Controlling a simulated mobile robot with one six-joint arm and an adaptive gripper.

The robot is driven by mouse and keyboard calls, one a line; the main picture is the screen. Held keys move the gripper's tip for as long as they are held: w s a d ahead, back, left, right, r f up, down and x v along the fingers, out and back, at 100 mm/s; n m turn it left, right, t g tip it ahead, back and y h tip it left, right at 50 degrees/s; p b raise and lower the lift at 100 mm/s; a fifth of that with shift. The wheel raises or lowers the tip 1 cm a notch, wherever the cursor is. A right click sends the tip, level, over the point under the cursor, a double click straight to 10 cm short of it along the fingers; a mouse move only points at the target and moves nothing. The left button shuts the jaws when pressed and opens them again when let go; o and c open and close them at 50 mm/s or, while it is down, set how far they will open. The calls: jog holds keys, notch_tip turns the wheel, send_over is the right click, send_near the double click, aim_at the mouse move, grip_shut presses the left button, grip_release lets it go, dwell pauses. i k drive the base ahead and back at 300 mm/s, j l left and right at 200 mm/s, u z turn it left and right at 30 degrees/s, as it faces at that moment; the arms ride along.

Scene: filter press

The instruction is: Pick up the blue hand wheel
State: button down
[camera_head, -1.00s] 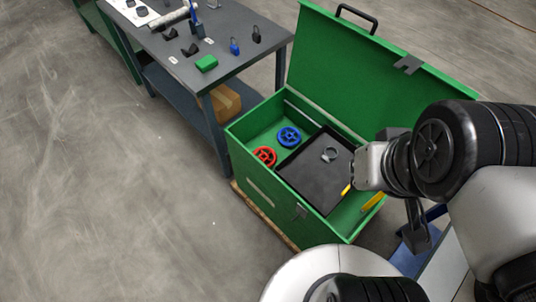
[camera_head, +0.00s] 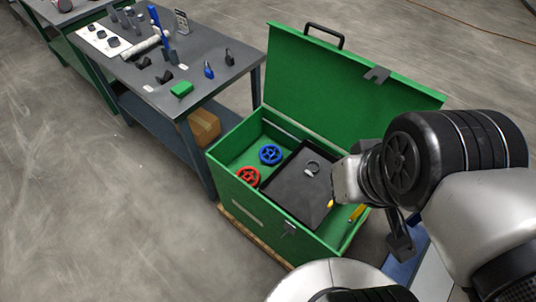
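The blue hand wheel (camera_head: 270,154) lies inside the open green box, towards its left back part. A red hand wheel (camera_head: 248,176) lies close to it, nearer the box's front left wall. My gripper (camera_head: 345,181) is at the right side of the box, to the right of the blue wheel and apart from it. Only its pale grey body shows clearly; I cannot make out its fingertips or whether they are open. Nothing of my arm covers the blue wheel.
The green box (camera_head: 224,160) has its lid (camera_head: 345,85) raised at the back. A black tray (camera_head: 290,190) fills the box's middle and holds a grey ring clamp (camera_head: 312,168). Yellow items lie at the right. A grey workbench (camera_head: 225,85) with small parts stands to the left.

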aim_at(267, 155)
jog(key=i+j+z, duration=0.3)
jog(key=j+z, duration=0.15)
jog(key=j, duration=0.15)
jog(key=i+j+z, duration=0.2)
jog(key=j, duration=0.15)
jog(key=j+z, duration=0.2)
jog(key=j, duration=0.15)
jog(key=i+j+z, duration=0.1)
jog(key=j+z, duration=0.15)
jog(key=j, duration=0.1)
